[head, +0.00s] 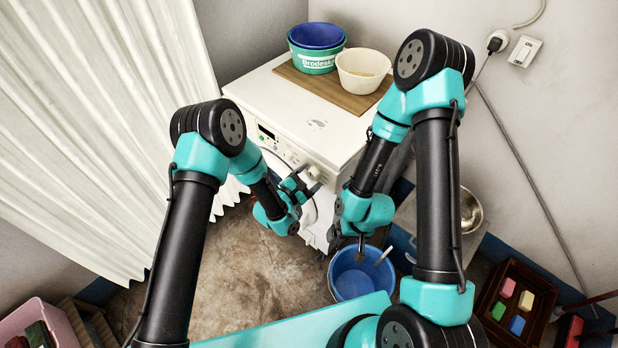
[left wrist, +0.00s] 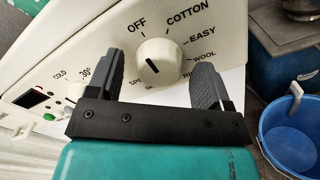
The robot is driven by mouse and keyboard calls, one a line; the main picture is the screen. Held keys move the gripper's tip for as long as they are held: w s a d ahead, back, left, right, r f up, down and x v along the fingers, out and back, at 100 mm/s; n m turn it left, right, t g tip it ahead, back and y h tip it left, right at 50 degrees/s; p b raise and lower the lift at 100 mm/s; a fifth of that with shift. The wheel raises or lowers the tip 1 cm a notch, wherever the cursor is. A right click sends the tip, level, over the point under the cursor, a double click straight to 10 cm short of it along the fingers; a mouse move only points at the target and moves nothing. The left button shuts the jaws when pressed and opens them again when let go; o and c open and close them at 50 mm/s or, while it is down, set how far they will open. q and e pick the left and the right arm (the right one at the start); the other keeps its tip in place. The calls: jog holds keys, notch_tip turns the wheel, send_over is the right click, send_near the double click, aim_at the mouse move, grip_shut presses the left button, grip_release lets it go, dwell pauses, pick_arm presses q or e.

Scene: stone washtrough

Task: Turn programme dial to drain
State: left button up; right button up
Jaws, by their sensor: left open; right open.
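The programme dial (left wrist: 165,62) is a round cream knob with a short black mark, on the white washing machine's front panel (left wrist: 90,48). The mark slants from upper left to lower right. OFF, COTTON, EASY and WOOL are readable around the dial; lower labels are partly hidden by my gripper, and I cannot read drain. My left gripper (head: 300,184) is open at the panel, with one finger on each side of the dial in the left wrist view; contact is not visible. My right gripper (head: 348,243) hangs open and empty above the blue bucket (head: 352,281).
A second knob (left wrist: 75,91) and a small display (left wrist: 32,98) are left of the dial. Tubs (head: 316,48) and a cream bowl (head: 363,71) stand on a board on the machine. A tray of coloured blocks (head: 493,310) lies at the lower right.

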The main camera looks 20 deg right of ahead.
pick_arm(q)
jog(key=c, duration=0.9)
